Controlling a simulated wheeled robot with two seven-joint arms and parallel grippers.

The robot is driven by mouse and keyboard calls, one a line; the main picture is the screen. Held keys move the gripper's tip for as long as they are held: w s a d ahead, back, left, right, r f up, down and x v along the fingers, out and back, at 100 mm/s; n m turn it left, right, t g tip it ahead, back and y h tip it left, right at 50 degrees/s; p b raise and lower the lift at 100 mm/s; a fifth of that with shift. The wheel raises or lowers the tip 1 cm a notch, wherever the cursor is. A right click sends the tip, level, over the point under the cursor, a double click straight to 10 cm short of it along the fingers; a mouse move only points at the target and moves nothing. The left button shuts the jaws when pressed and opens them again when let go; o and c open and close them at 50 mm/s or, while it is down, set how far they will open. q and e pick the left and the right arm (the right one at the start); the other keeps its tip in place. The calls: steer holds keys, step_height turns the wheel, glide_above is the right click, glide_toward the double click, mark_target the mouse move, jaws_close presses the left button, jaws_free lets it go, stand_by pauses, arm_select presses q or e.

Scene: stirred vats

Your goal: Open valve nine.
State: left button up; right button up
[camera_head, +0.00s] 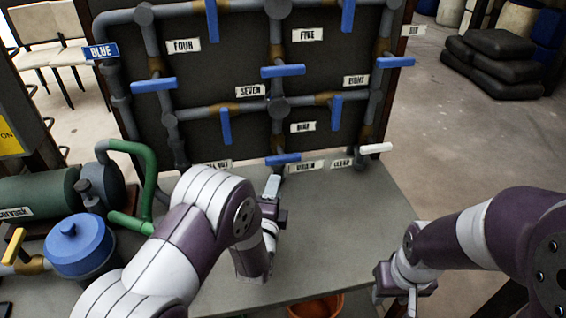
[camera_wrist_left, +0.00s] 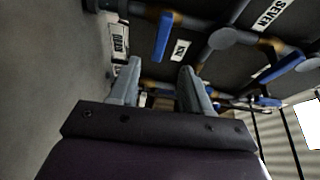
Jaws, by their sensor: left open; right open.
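The valve board carries labelled pipes with blue lever handles. The NINE label (camera_head: 303,127) sits low on the board, with an upright blue handle (camera_head: 336,113) just to its right. Another blue handle (camera_head: 283,160) lies level at the board's bottom edge, beneath the label. My left gripper (camera_head: 277,178) is open and empty, just below this level handle in the head view; whether they touch is unclear. In the left wrist view, the open fingers (camera_wrist_left: 160,88) point toward the board, with a blue handle (camera_wrist_left: 163,35) beyond them. My right gripper (camera_head: 398,292) is open and empty, low at the right.
A white handle (camera_head: 376,149) sticks out at the board's lower right. A grey table (camera_head: 350,215) lies before the board. A blue-lidded vat (camera_head: 80,245) and green pipe (camera_head: 148,170) stand at the left. An orange bowl (camera_head: 316,306) is at the bottom.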

mark_target(282, 162)
arm_select(q)
steer(key=w, duration=0.4)
steer(key=w+d, duration=0.1)
steer(key=w, duration=0.7)
steer(key=shift+w+d, duration=0.2)
steer(key=shift+w, duration=0.1)
steer(key=shift+b, duration=0.3)
jaws_close()
